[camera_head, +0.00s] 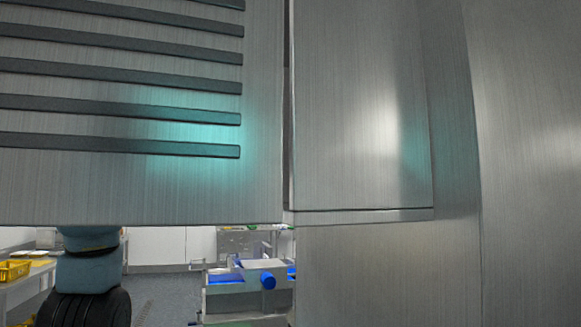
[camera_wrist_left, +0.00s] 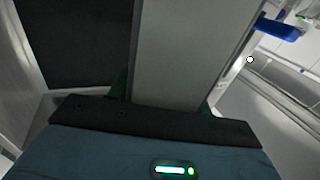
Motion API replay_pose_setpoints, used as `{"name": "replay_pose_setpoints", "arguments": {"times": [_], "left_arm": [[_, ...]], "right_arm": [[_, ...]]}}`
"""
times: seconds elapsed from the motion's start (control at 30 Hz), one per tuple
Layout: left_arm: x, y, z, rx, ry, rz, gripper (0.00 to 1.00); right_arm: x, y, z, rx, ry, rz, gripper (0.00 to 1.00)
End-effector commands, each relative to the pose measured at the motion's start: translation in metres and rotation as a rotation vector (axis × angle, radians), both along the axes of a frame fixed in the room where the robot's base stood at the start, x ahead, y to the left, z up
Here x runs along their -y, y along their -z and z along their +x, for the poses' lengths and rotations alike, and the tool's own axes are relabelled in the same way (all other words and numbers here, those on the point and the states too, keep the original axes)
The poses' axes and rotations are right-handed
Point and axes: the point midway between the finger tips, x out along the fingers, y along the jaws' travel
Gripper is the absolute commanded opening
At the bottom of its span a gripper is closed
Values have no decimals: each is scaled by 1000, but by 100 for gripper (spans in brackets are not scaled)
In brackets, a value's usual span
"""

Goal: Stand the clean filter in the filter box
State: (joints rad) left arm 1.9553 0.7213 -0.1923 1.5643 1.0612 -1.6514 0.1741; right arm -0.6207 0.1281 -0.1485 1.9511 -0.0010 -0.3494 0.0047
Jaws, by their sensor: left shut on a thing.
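In the left wrist view a flat grey panel (camera_wrist_left: 185,45) with a pale right edge stands out from my left gripper (camera_wrist_left: 168,104), which is shut on it. It looks like the clean filter, but its face shows no clear markings. The gripper's fingers are mostly hidden by the panel. A dark recess or panel (camera_wrist_left: 80,40) with a pale frame lies to the left of it; I cannot tell whether this is the filter box. The head view shows neither gripper nor the filter. My right gripper is in no view.
A brushed-metal cabinet (camera_head: 350,110) with dark slats (camera_head: 120,107) fills most of the head view at close range.

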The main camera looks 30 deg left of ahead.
Motion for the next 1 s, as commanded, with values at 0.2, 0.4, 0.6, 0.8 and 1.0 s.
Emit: {"name": "replay_pose_setpoints", "arguments": {"times": [0.2,0.4,0.6,0.8,1.0], "left_arm": [[27,6,46,-3,3,0,17],[49,9,83,-1,2,-1,17],[60,11,104,1,0,0,17],[62,11,107,2,0,-1,17],[61,33,108,-1,-1,1,17]], "right_arm": [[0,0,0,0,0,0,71],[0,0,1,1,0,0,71],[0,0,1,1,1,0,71],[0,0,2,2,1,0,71],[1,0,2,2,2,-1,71]]}}
